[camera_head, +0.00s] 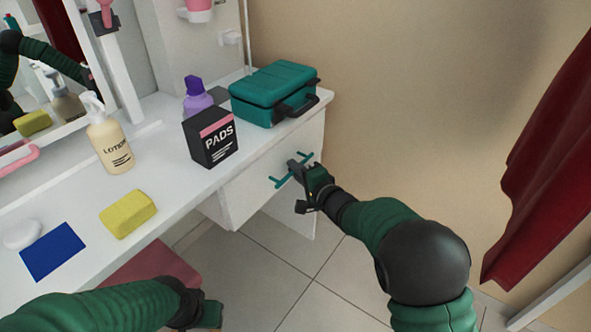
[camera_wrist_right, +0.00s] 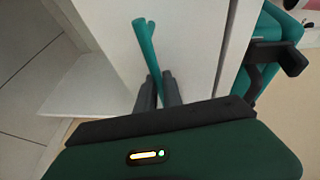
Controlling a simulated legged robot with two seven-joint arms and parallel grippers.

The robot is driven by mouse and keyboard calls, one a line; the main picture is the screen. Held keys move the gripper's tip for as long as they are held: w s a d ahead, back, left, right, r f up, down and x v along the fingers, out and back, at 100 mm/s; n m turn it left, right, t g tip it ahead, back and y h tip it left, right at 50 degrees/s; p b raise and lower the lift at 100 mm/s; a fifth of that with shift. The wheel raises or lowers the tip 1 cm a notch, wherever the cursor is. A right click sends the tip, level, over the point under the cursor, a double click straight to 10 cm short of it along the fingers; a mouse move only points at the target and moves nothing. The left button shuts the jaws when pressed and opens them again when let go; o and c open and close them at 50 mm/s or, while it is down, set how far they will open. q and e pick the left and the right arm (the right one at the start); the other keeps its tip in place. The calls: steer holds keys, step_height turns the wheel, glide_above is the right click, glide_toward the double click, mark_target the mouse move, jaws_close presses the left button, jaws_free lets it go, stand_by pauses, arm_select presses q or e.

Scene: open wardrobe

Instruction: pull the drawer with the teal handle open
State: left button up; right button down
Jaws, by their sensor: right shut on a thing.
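The teal handle (camera_head: 281,182) is a bar on the white drawer front (camera_head: 252,190) under the right end of the white counter. My right gripper (camera_head: 297,171) is at the handle, shut on its bar. In the right wrist view the teal handle (camera_wrist_right: 146,48) runs between the two grey fingers (camera_wrist_right: 159,88). The drawer front (camera_wrist_right: 185,40) looks flush with the cabinet; I see no clear gap. My left gripper (camera_head: 207,313) is low at the bottom of the head view, away from the drawer, and its fingers are not clear.
On the counter (camera_head: 180,185) stand a teal case (camera_head: 272,92), a black pads box (camera_head: 210,138), a purple bottle (camera_head: 196,97), a lotion bottle (camera_head: 108,142) and a yellow sponge (camera_head: 127,213). A red curtain (camera_head: 545,165) hangs at right. The tiled floor before the drawer is open.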

steer(key=shift+s+f, duration=0.15)
steer(key=shift+f, duration=0.05)
steer(key=s+d+p, duration=0.9)
steer(key=s+d, duration=0.2)
steer(key=d, duration=0.4)
steer(key=shift+s+d, duration=0.2)
steer(key=shift+d, duration=0.05)
steer(key=c, duration=1.8)
jaws_free()
steer(key=shift+o, duration=0.2)
steer(key=shift+w, duration=0.1)
steer(key=shift+r, duration=0.1)
